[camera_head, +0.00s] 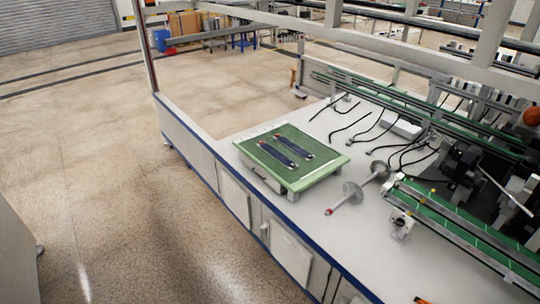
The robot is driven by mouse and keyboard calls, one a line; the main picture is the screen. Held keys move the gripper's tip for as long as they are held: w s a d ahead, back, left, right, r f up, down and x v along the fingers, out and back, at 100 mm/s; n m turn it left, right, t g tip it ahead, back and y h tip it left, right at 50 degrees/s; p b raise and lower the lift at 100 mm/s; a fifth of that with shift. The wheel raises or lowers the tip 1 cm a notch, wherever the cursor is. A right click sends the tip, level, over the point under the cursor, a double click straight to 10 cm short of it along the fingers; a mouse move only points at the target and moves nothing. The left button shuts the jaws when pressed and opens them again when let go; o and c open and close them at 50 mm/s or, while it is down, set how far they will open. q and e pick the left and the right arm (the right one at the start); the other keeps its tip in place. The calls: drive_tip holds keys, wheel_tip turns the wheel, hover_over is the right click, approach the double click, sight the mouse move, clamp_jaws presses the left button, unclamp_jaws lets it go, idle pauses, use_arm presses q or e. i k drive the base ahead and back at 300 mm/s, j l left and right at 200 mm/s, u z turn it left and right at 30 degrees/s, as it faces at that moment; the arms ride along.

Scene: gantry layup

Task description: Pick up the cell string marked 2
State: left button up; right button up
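Two dark, narrow cell strings lie side by side on a green tray (327,172) at the near left part of the white bench. One cell string (278,154) is nearer the bench's left edge. The other cell string (294,148) lies just to its right, with a gap between them. Each has a small reddish spot near its far end. Their number marks are too small to read, so I cannot tell which is marked 2. Neither of my grippers shows in the head view.
The white bench (235,132) has a blue-trimmed front edge. Right of the tray lies a grey shaft with discs (352,192). Black cables (362,126) lie behind it. Green conveyor rails (470,228) and machinery fill the right. A gantry beam (330,37) crosses above. Open floor lies left.

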sight(282, 160)
drive_tip(key=i+j, duration=0.15)
drive_tip(key=i, duration=0.3)
drive_tip(key=i+j, duration=0.1)
drive_tip(key=i, duration=0.3)
drive_tip(key=i+j, duration=0.15)
drive_tip(key=i, duration=0.3)
drive_tip(key=u, duration=0.05)
